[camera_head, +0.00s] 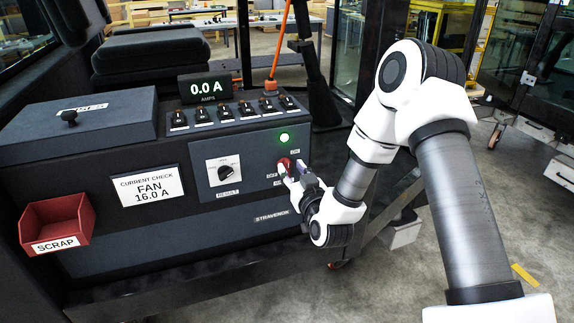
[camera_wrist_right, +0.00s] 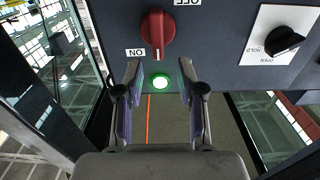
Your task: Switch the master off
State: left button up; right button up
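The red master knob (camera_head: 284,165) is on the front of the dark console, below a lit green lamp (camera_head: 284,137). In the right wrist view the knob (camera_wrist_right: 158,28) has its white pointer mark toward the lamp (camera_wrist_right: 160,81), on the side of the ON label (camera_wrist_right: 135,52); the OFF label (camera_wrist_right: 187,2) is on the far side. My right gripper (camera_head: 296,174) is at the knob in the head view and partly covers it. In the wrist view the gripper (camera_wrist_right: 160,66) is open, with nothing between its fingers, tips short of the knob. My left gripper is out of view.
The display (camera_head: 205,88) reads 0.0 A above a row of several black switches (camera_head: 230,112). A black RESULT selector (camera_head: 225,172) is left of the knob. A FAN 16.0 A card (camera_head: 148,187) and a red SCRAP bin (camera_head: 57,222) are farther left.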

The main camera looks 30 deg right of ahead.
aim_at(289, 163)
jog(key=x, duration=0.2)
jog(key=shift+w+d, duration=0.1)
jog(key=shift+w, duration=0.3)
jog(key=shift+w+d+f, duration=0.1)
jog(key=shift+w+d, duration=0.15)
jog(key=shift+w, duration=0.05)
jog(key=shift+a, duration=0.15)
grip_shut()
